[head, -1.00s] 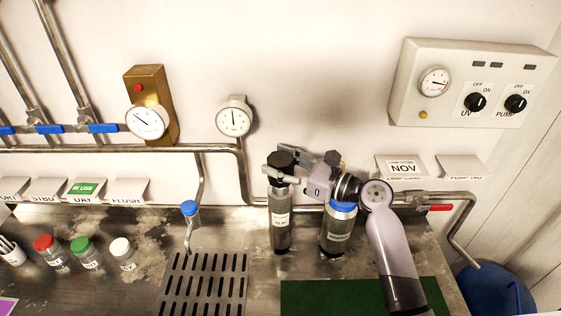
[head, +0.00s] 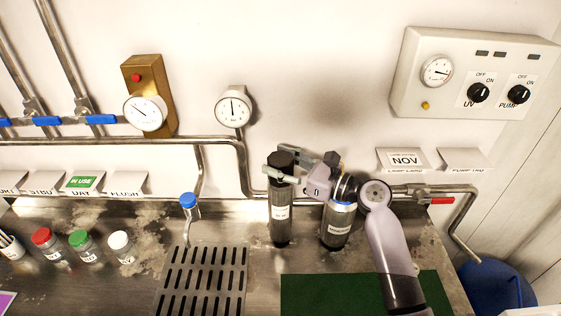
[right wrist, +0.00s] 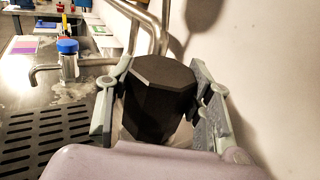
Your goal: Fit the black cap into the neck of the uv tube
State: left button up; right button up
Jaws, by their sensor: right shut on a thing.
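The black cap (head: 281,159) is faceted and sits upright at the top of a dark labelled cylinder, which looks like the uv tube (head: 280,222). The tube stands upright near the back wall. My right gripper (head: 279,166) is shut on the cap, one finger on each side. In the right wrist view the cap (right wrist: 157,95) fills the space between the fingers and hides the tube's neck. I cannot tell how deep the cap sits in the neck. My left gripper is not in view.
A second dark cylinder (head: 337,229) with a blue band stands just right of the tube, partly behind my right wrist. A slotted drain grate (head: 203,282) and a green mat (head: 330,292) lie in front. A pipe (head: 244,170) runs along the wall behind.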

jog(key=shift+f, duration=0.5)
jog(key=o, duration=1.1)
jog(key=shift+c, duration=0.2)
jog(key=v, duration=1.2)
